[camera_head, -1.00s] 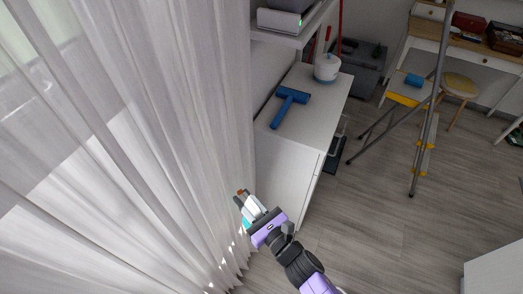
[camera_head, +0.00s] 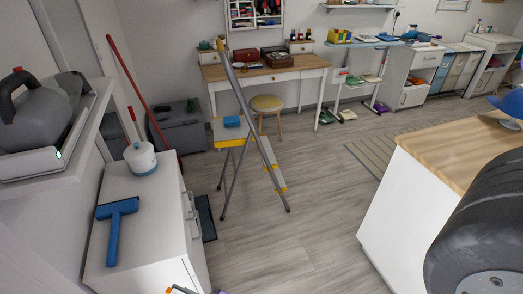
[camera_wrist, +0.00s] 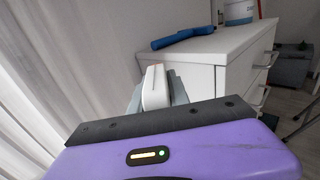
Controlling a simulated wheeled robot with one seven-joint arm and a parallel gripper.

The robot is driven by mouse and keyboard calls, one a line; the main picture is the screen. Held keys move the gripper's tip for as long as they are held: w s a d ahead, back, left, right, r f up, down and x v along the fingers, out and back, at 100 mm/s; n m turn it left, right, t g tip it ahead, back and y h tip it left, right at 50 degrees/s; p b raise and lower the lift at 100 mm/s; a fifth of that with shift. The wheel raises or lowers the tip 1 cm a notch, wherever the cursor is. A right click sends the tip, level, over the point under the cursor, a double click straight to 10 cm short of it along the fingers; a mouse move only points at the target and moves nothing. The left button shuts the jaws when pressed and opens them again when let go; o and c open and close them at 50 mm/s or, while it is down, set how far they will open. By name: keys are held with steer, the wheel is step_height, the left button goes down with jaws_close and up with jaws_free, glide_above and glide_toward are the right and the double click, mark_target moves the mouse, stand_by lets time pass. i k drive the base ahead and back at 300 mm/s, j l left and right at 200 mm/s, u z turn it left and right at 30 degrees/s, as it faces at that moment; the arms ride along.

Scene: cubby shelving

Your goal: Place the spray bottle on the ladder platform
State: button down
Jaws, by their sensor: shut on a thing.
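My gripper (camera_wrist: 157,92) is shut on a white object (camera_wrist: 155,86), taken to be the spray bottle, between its grey fingers in the wrist view. The fingers hide much of it. In the head view only a small orange-tipped bit shows at the bottom edge; the rest of the gripper is out of frame. The stepladder (camera_head: 262,140) stands open beyond the white cabinet. Its platform (camera_head: 229,137) is grey with a yellow edge and carries a blue block (camera_head: 232,121). The held object is well apart from the ladder.
A white cabinet (camera_head: 140,235) holds a blue T-shaped tool (camera_head: 115,222) and a white canister (camera_head: 141,158). A wood-topped counter (camera_head: 470,150) stands at right. Grey floor (camera_head: 290,240) lies open between them. A stool (camera_head: 267,104) and desk stand behind the ladder.

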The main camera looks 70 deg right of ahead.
mark_target(229, 133)
steer(key=z, duration=1.1)
steer(key=i+j+z, duration=0.1)
steer(key=i+z, duration=0.25)
steer(key=z, duration=0.15)
steer(key=i+j, duration=0.3)
steer(key=i, duration=0.15)
steer(key=i+j, duration=0.25)
steer(key=i, duration=0.2)
steer(key=i+j, duration=0.3)
steer(key=i+z, duration=0.05)
steer(key=i, duration=0.05)
